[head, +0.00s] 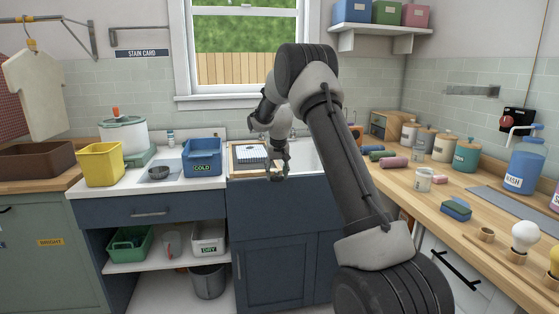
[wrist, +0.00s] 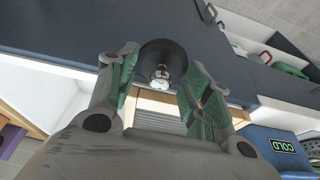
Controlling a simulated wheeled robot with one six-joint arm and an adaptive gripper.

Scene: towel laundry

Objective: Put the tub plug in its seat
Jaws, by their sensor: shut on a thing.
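The tub plug (wrist: 163,53) shows in the wrist view as a dark round disc with a shiny metal knob. My gripper (wrist: 165,75) is shut on it, with the plug between the two green-padded fingertips. In the head view my gripper (head: 277,174) hangs at the front edge of the white sink tub (head: 306,160), near the wooden-framed washboard. I cannot make out the plug clearly in the head view. The plug's seat is not visible; the tub's floor is hidden behind its front and my arm.
The washboard (head: 233,159) stands at the tub's left side. A blue COLD bin (head: 202,157) and a yellow bin (head: 103,164) are on the left counter. The right wooden counter holds canisters (head: 466,156), rolled towels (head: 394,162) and a sponge (head: 456,209).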

